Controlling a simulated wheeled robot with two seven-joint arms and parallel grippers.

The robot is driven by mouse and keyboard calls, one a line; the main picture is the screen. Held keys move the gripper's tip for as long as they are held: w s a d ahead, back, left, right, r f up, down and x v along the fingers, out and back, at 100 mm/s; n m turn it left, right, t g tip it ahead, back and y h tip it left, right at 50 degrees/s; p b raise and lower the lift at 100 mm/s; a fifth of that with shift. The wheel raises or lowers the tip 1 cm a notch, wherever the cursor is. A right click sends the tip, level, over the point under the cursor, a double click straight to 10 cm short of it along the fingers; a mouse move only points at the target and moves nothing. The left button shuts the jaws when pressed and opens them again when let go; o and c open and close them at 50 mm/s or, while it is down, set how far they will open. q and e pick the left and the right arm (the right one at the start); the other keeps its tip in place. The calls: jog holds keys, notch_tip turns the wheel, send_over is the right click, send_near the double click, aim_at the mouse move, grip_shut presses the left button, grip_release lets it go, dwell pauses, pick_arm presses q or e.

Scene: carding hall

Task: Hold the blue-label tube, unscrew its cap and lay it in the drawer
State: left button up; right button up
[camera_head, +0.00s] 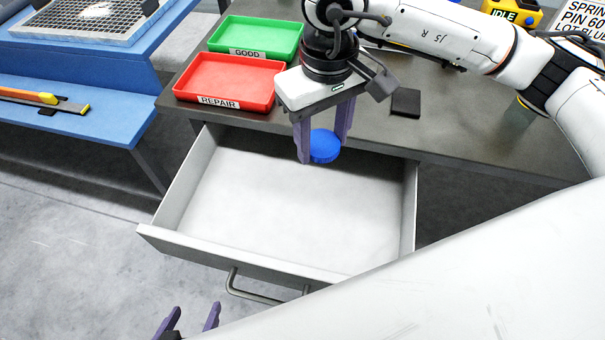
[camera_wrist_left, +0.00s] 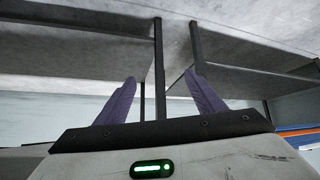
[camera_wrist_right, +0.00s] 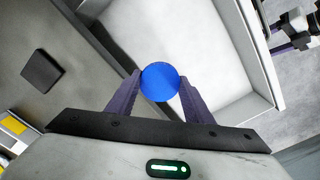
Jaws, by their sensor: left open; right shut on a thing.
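A round blue cap (camera_head: 324,147) is held between the purple fingertips of my right gripper (camera_head: 323,150), above the rear part of the open drawer (camera_head: 285,205). In the right wrist view the cap (camera_wrist_right: 160,82) shows as a blue disc pinched between both fingers. The drawer is light grey, pulled out and empty inside. My left gripper (camera_head: 192,312) is low at the bottom edge of the head view, in front of the drawer, open and empty. In the left wrist view its fingers (camera_wrist_left: 163,92) are apart with nothing between them. No blue-label tube is visible in any view.
A green tray (camera_head: 257,37) marked GOOD and a red tray (camera_head: 228,80) marked REPAIR sit on the dark table's left. A small black block (camera_head: 405,103) lies right of my right gripper. A blue bench (camera_head: 90,110) stands at the left.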

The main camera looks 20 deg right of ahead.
jog(key=b, duration=0.1)
send_over(311, 199)
notch_tip(311, 199, down, 11)
jog(key=shift+s+r, duration=0.15)
jog(key=shift+r, duration=0.05)
jog(key=shift+f, duration=0.65)
notch_tip(311, 199, down, 3)
jog(key=shift+f, duration=0.1)
pick_arm(q)
jog(key=shift+w+d+f, duration=0.2)
jog(key=shift+w+f, duration=0.2)
jog(key=shift+w, duration=0.05)
pick_arm(e)
jog(key=shift+f, duration=0.1)
